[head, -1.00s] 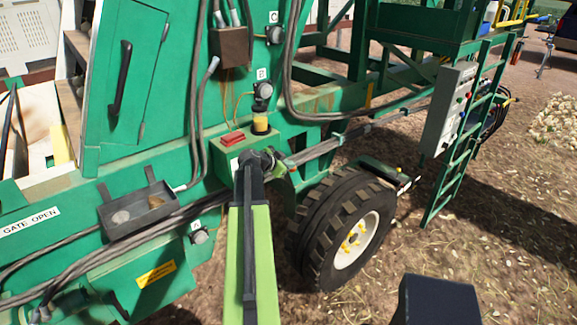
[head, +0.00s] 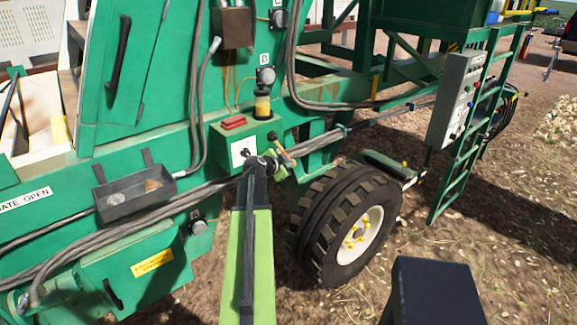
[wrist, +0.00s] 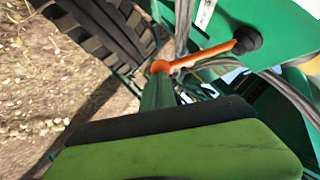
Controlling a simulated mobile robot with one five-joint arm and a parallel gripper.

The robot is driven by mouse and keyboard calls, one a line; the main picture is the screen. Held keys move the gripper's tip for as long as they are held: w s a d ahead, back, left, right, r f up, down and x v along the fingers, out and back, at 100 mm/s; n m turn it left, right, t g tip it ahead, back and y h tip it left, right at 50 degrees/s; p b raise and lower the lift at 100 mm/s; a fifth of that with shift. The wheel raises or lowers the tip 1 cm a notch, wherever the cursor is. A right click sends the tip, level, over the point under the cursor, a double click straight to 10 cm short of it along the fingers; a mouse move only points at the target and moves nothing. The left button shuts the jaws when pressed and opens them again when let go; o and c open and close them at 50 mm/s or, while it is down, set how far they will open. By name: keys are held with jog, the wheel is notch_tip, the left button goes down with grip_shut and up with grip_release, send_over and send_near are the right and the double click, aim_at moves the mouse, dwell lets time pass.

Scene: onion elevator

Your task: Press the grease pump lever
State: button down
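The grease pump is a green box with a yellow-banded reservoir (head: 263,103) on top, on the side of the green machine. In the wrist view the orange lever (wrist: 205,54) runs up to the right and ends in a black knob (wrist: 247,40). My gripper (head: 272,161) is just below the lever in the head view. In the wrist view, a green jaw with a dark pad (wrist: 160,120) lies below the lever. Its opening and any contact with the lever cannot be made out.
Red parts (head: 233,123) sit on the pump box. A tyre (head: 340,215) stands to the lower right. A grey tray (head: 135,200) and hoses are on the left. A control box (head: 455,98) and green ladder (head: 470,150) stand right. Straw-strewn ground lies in front.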

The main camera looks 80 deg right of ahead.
jog(key=shift+s+d, duration=0.1)
jog(key=shift+s, duration=0.2)
jog(key=s+r+p+v, duration=0.1)
jog(key=p+v, duration=0.6)
jog(key=v, duration=0.6)
jog(key=shift+s+r+p, duration=0.2)
jog(key=shift+s+p, duration=0.15)
jog(key=shift+d, duration=0.1)
dwell(0.4)
